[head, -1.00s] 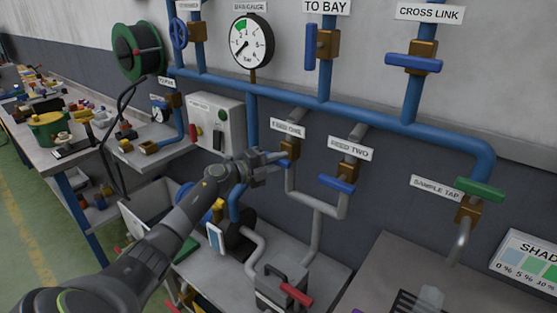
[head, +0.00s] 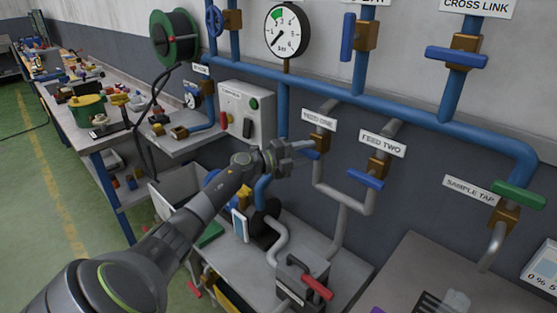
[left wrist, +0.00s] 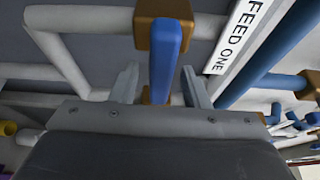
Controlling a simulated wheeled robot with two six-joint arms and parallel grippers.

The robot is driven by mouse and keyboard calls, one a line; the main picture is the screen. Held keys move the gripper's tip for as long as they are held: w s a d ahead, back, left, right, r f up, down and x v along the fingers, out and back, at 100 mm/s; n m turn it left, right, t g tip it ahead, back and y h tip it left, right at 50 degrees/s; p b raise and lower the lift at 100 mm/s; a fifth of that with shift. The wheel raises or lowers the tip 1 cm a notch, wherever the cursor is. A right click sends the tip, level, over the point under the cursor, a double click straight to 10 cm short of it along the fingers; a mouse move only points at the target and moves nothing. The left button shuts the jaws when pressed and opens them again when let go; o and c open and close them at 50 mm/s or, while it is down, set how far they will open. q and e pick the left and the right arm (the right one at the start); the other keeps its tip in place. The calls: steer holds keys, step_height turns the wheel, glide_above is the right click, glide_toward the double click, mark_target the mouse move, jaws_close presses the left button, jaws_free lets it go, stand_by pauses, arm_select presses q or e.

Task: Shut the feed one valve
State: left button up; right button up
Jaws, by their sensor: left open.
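The feed one valve has a brass body (head: 320,142) below the FEED ONE label (head: 319,118), on a grey pipe branching from the blue line. Its blue handle (head: 311,155) is mostly hidden behind my left gripper (head: 296,153) in the head view. In the left wrist view the blue handle (left wrist: 165,62) sticks out from the brass body (left wrist: 160,14) between the two open fingers of my left gripper (left wrist: 160,88). Gaps show on both sides of the handle, the wider one on its left. My right gripper is not in view.
The feed two valve (head: 378,168), with a blue handle (head: 365,179) crosswise to its pipe, sits close on the right. A switch box (head: 240,112) is on the left.

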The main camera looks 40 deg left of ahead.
arm_select(q)
steer(key=b+v, duration=0.5)
steer(key=v, duration=1.1)
steer(key=shift+s, duration=0.25)
